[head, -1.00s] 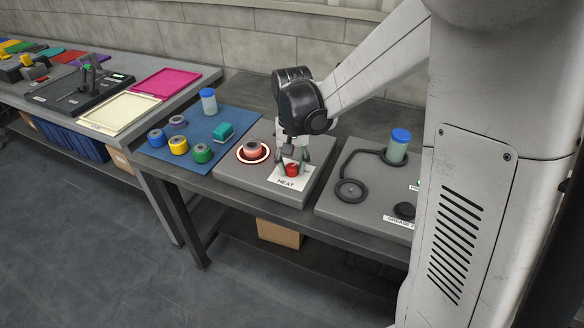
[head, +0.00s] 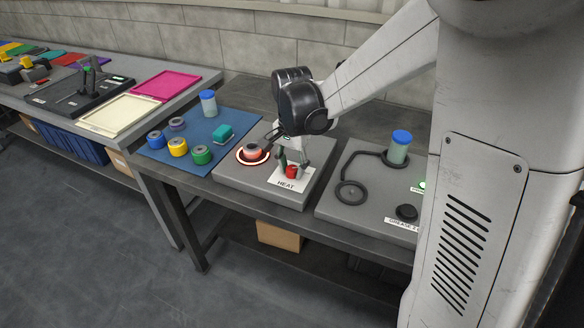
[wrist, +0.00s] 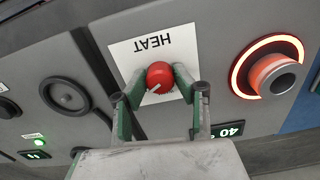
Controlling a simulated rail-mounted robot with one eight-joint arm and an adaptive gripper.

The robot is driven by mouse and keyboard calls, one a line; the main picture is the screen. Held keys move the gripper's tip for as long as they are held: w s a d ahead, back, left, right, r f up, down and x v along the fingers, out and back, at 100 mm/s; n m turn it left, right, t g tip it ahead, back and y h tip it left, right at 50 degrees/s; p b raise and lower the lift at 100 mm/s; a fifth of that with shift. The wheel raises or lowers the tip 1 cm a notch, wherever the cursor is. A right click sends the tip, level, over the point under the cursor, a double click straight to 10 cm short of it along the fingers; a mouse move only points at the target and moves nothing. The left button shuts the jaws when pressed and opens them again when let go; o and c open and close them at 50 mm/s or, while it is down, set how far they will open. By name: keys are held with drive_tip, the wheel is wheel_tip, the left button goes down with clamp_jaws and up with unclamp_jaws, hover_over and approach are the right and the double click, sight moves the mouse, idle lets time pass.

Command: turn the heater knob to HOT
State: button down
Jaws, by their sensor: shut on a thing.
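The red heater knob (head: 291,172) stands on a white plate marked HEAT (head: 287,184) on a grey box. In the wrist view the knob (wrist: 159,74) has a pale pointer line slanting toward the lower left of the picture. My gripper (head: 292,165) comes down from above and is shut on the knob, with a green-padded finger on either side in the wrist view (wrist: 155,86). No HOT mark is readable in either view. A glowing red-orange ring (wrist: 235,77) surrounds a cylinder (wrist: 272,74) beside the plate.
A display reading 40 (wrist: 228,130) is partly hidden by a finger. A blue mat (head: 180,160) with several coloured rings lies to the left. The right-hand grey box (head: 335,205) carries a blue-capped jar (head: 398,150) and a lit green lamp (head: 422,185).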

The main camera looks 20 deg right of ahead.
sight(292, 168)
idle(0.3)
drive_tip(key=c, duration=1.4)
unclamp_jaws()
drive_tip(key=shift+r, duration=0.1)
wheel_tip(292, 168, up, 12)
drive_tip(key=shift+f, duration=0.1)
drive_tip(key=s+n+t, duration=0.2)
drive_tip(key=s+n, duration=0.1)
drive_tip(key=s, duration=0.3)
drive_tip(key=s+n+t, duration=0.2)
drive_tip(key=s+n, duration=0.1)
drive_tip(key=s, duration=0.4)
drive_tip(key=s+n+t, duration=0.3)
drive_tip(key=s, duration=0.4)
drive_tip(key=shift+s+n, duration=0.15)
drive_tip(key=shift+n, duration=0.15)
